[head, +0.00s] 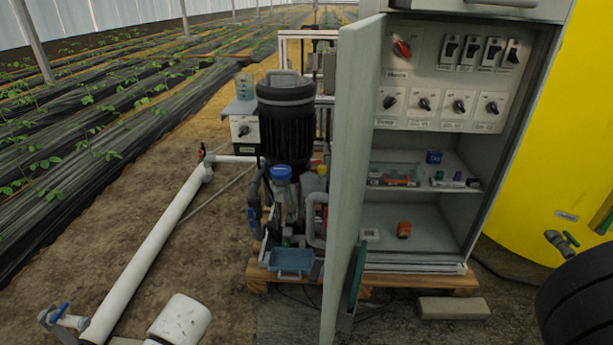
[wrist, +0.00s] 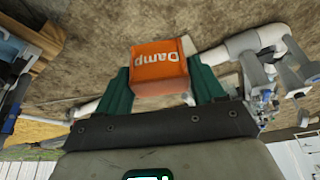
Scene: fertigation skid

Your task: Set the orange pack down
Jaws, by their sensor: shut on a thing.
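I cannot make out my gripper or the held pack in the head view. A separate small orange block (head: 404,230) rests on the lower shelf of the open grey cabinet (head: 415,258).
The cabinet door (head: 350,180) stands open toward me. A blue tray (head: 292,262) sits at the pallet's (head: 385,281) front left. A middle shelf (head: 450,168) holds several small parts. A white pipe (head: 150,245) runs along the soil. A yellow tank (head: 560,130) stands right.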

